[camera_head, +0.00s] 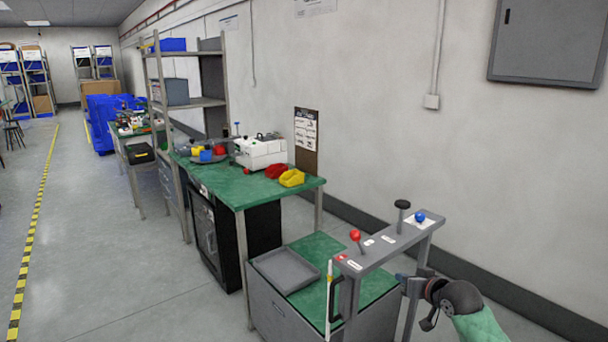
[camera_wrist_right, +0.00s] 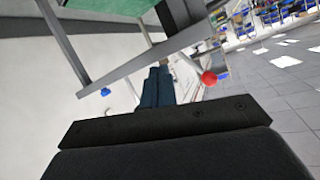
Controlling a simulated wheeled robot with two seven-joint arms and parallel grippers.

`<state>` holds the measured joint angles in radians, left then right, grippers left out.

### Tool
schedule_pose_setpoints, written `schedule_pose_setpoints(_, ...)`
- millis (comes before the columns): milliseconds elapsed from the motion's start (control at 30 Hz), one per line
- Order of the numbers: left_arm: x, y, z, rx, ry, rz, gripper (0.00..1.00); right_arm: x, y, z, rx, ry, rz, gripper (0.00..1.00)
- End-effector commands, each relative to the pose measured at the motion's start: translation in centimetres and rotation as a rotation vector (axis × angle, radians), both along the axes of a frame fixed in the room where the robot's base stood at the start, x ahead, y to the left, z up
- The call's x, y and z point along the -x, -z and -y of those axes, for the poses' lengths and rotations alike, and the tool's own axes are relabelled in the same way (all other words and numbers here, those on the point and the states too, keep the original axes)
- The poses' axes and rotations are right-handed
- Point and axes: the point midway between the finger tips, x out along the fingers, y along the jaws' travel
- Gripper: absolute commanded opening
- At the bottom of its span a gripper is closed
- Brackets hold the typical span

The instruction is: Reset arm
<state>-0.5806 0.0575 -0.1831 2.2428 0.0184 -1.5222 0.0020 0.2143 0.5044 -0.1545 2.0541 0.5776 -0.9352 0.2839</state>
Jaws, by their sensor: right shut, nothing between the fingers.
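My right gripper (camera_head: 404,279) is at the right, beside the leg of a grey raised bar (camera_head: 392,241) on a green-topped cabinet. Its fingers look closed and empty; the bar's leg partly hides them. In the right wrist view the closed fingers (camera_wrist_right: 157,84) point toward the bar's underside. A red-knobbed lever (camera_head: 355,236), a black-knobbed lever (camera_head: 402,205) and a blue knob (camera_head: 420,217) stand on the bar. The red knob (camera_wrist_right: 209,78) and blue knob (camera_wrist_right: 105,92) also show in the right wrist view. My left gripper is not in view.
A grey tray (camera_head: 284,270) lies on the cabinet's green top. Behind it a green bench (camera_head: 232,187) holds a white device (camera_head: 261,152), a red bin (camera_head: 276,171) and a yellow bin (camera_head: 292,178). A wall runs along the right; the floor at left is clear.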

Motion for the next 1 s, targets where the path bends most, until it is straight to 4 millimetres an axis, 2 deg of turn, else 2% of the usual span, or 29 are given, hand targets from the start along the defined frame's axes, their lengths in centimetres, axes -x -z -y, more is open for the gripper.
schedule_pose_setpoints(167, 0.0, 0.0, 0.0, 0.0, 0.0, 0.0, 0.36, 2.1, 2.8, -0.1, 0.22, 0.005, -0.081, 0.0)
schedule_pose_setpoints(367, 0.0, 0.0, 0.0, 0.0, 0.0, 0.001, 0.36, 7.1, 8.9, -0.8, 0.419, 0.01, -0.238, 0.0)
schedule_pose_setpoints(467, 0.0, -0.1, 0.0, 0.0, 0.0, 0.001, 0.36, 10.2, 12.2, -1.4, 0.48, 0.011, -0.323, 0.0)
schedule_pose_setpoints(700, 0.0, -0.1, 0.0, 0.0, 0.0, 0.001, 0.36, 19.2, 19.9, -3.8, 0.527, 0.016, -0.524, 0.0)
schedule_pose_setpoints(1000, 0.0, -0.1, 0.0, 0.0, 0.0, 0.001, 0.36, 30.2, 27.3, -7.8, 0.466, -0.005, -0.698, 0.0)
